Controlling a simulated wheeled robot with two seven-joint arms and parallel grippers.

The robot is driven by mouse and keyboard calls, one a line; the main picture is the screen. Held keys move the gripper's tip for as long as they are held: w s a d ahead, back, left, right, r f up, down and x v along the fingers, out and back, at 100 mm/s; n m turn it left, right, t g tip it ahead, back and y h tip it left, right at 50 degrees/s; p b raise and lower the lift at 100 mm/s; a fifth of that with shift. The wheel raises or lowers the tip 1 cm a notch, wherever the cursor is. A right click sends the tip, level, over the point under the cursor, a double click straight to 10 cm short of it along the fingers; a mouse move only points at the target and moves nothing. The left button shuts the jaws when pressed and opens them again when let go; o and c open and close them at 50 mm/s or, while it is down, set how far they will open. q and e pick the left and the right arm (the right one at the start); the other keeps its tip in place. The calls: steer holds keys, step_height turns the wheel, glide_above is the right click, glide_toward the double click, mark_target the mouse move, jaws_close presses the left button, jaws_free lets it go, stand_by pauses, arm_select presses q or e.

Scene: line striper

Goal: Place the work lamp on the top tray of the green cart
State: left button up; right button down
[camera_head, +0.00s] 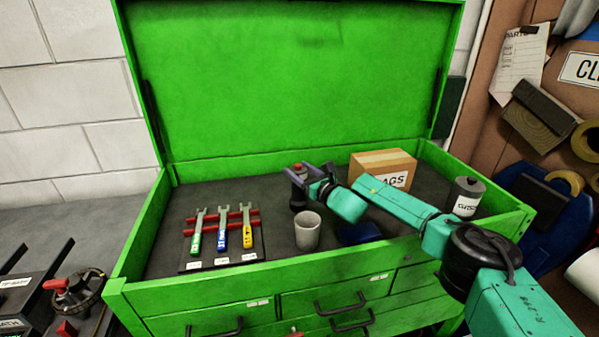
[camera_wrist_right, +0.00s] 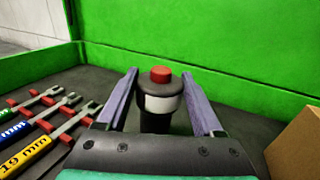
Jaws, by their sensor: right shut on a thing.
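The work lamp (camera_head: 298,192) is a dark upright cylinder with a red button on top, and a pale band shows on it in the right wrist view (camera_wrist_right: 158,104). It is over the dark top tray (camera_head: 365,201) of the green cart, toward the back middle. My right gripper (camera_head: 305,170) reaches in from the right and is shut on the lamp, with one finger on each side (camera_wrist_right: 160,98). The lamp's base is partly hidden, so I cannot tell whether it touches the tray. My left gripper is not in view.
On the tray, several wrenches (camera_head: 221,237) lie in a rack at left, a grey cup (camera_head: 308,231) stands in front, and a cardboard box (camera_head: 383,167) and a labelled canister (camera_head: 465,197) stand right. The raised green lid (camera_head: 290,80) closes off the back.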

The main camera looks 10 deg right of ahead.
steer(key=shift+f, duration=0.1)
steer(key=shift+c, duration=0.2)
jaws_free()
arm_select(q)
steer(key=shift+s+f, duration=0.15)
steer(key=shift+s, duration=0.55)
arm_select(e)
steer(key=shift+s+d, duration=0.2)
steer(key=shift+s, duration=0.15)
arm_select(q)
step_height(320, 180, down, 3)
steer(key=b, duration=0.3)
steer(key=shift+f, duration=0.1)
arm_select(e)
steer(key=v, duration=1.1)
steer(key=shift+s, duration=0.15)
